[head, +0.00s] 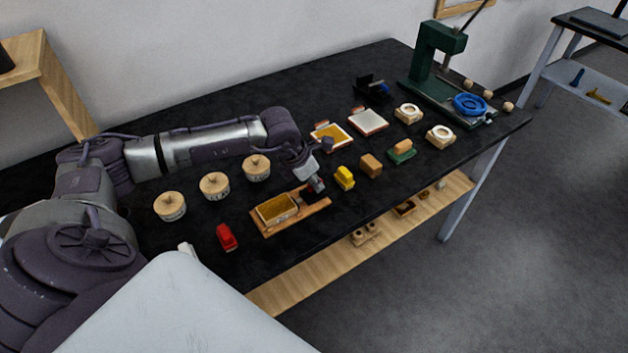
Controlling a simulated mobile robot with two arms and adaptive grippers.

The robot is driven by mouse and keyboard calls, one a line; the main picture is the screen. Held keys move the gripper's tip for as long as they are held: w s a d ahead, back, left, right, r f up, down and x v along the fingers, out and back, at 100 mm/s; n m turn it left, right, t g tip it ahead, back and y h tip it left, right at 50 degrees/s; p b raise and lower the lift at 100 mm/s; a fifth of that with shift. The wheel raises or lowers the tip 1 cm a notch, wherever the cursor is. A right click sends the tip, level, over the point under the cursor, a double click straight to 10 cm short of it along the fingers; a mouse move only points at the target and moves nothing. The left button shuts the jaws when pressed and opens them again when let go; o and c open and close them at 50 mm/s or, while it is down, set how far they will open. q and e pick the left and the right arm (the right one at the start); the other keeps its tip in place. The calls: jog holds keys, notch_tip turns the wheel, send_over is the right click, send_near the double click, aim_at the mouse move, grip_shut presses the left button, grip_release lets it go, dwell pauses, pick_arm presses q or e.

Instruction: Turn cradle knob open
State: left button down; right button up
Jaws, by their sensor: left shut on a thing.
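A wooden cradle (266,232) lies near the front edge of the black table, with a shallow yellow-brown piece in its left part. My left gripper (316,187) points down over the right end of the cradle. Its fingers are shut around the small cradle knob there, which the fingers mostly hide. A bit of red shows by the fingertips. The knob's turn angle cannot be made out. My right gripper is out of view.
Three round lidded jars (214,186) stand behind the cradle. A red block (227,237) lies left of it; a yellow block (344,178) stands close right of the gripper. A green press (432,75) stands at the far right. Bare table lies at front left.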

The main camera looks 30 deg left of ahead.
pick_arm(q)
jog(key=shift+a+f+m+b, duration=0.1)
jog(key=shift+f+m+b, duration=0.05)
jog(key=shift+m+b, duration=0.75)
jog(key=m+h+b, duration=0.1)
jog(key=m+b, duration=0.2)
jog(key=shift+w+g+h, duration=0.1)
jog(key=shift+g+h, duration=0.2)
jog(key=shift+g, duration=0.1)
jog(key=m+g+b, duration=0.1)
jog(key=m+b, duration=0.2)
jog(key=shift+m+h, duration=0.4)
jog(key=m+g+b, duration=0.2)
jog(key=m+b, duration=0.1)
jog(key=m, duration=0.1)
jog(key=shift+w, duration=0.1)
jog(key=m+g+b, duration=0.1)
jog(key=m, duration=0.1)
jog(key=m+b, duration=0.1)
jog(key=m, duration=0.2)
jog(key=shift+r+g+b, duration=0.2)
jog(key=shift+g+b, duration=0.2)
jog(key=shift+m, duration=0.3)
jog(key=c, duration=1.2)
grip_release()
